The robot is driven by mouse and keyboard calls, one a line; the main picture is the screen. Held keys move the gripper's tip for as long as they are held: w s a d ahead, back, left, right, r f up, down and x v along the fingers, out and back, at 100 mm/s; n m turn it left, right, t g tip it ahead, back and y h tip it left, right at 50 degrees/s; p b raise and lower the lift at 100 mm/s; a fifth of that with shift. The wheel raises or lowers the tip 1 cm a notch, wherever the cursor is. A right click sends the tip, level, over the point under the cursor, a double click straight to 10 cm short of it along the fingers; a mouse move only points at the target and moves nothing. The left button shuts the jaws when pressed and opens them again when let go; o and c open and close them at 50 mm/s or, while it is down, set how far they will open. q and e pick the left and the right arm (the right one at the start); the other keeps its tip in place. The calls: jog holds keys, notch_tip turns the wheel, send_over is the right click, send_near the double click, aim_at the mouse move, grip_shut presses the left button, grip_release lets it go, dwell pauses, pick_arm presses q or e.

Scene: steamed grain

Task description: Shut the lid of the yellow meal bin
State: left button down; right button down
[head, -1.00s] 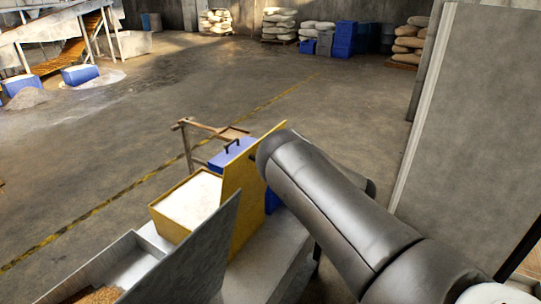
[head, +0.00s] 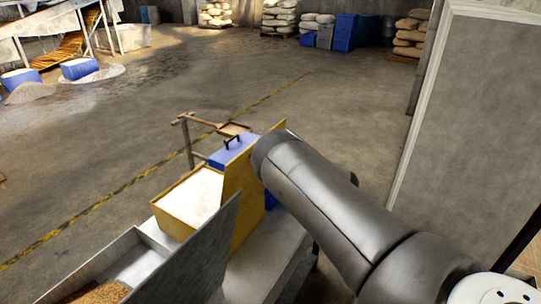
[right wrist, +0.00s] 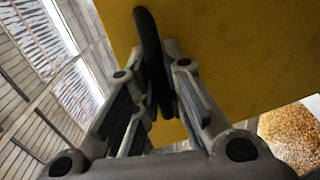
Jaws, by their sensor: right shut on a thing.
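The yellow meal bin (head: 180,227) stands open in the head view, full of pale meal (head: 196,193). Its yellow lid (head: 243,200) stands raised, about upright, along the bin's right side. In the right wrist view the lid (right wrist: 235,55) fills the upper middle, with a black bar handle (right wrist: 149,45) on its face. My right gripper (right wrist: 162,80) is shut on this handle. In the head view my right arm reaches to the lid's right side and its gripper is hidden. My left gripper is in neither view.
A grey metal bin (head: 85,272) with brown grain and a raised grey lid (head: 205,255) stands nearest. A blue bin with a black-handled lid (head: 231,150) stands just beyond the yellow bin. A grey panel (head: 460,110) rises at right.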

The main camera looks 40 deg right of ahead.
jog(key=w+a+g+h+b, duration=0.1)
jog(key=w+a+g+b, duration=0.1)
jog(key=w, duration=0.4)
jog(key=w+a+r+g+h+b, duration=0.1)
jog(key=w+a+g+b, duration=0.1)
jog(key=w, duration=0.4)
jog(key=w+a+g+h+b, duration=0.1)
jog(key=w+a+g+b, duration=0.1)
jog(key=w, duration=0.4)
jog(key=shift+a+r+g+b, duration=0.25)
jog(key=shift+a+b, duration=0.45)
jog(key=shift+b, duration=0.55)
